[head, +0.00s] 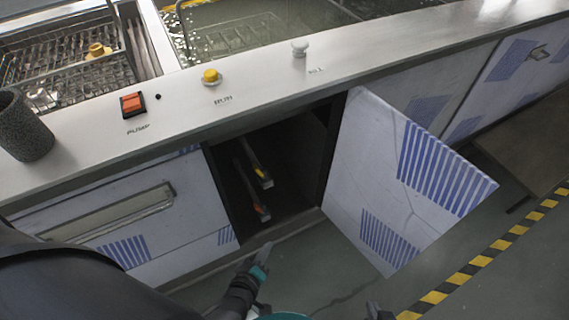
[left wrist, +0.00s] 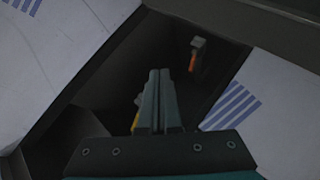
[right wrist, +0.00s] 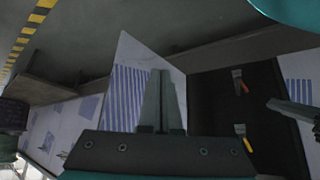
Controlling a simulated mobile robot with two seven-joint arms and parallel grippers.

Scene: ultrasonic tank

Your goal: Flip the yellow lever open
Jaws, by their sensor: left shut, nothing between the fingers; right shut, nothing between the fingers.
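The yellow lever (head: 260,173) sits inside the open dark cabinet, on the upper of two grey valve pipes. In the left wrist view the yellow lever (left wrist: 135,122) is partly hidden behind my left gripper (left wrist: 159,72). It also shows in the right wrist view (right wrist: 247,144). An orange-red lever (head: 263,209) is on the lower pipe; it shows in the left wrist view (left wrist: 193,62) too. My left gripper (head: 266,249) is shut and empty, in front of the cabinet opening, apart from both levers. My right gripper (head: 374,309) is shut and empty at the bottom edge, right of the left one.
The patterned cabinet door (head: 372,170) stands open on the right of the opening. The counter (head: 190,112) above carries a red switch (head: 133,104), a yellow knob (head: 211,76) and a white knob (head: 299,46). A dark cup (head: 22,128) stands at left. Floor before the cabinet is clear.

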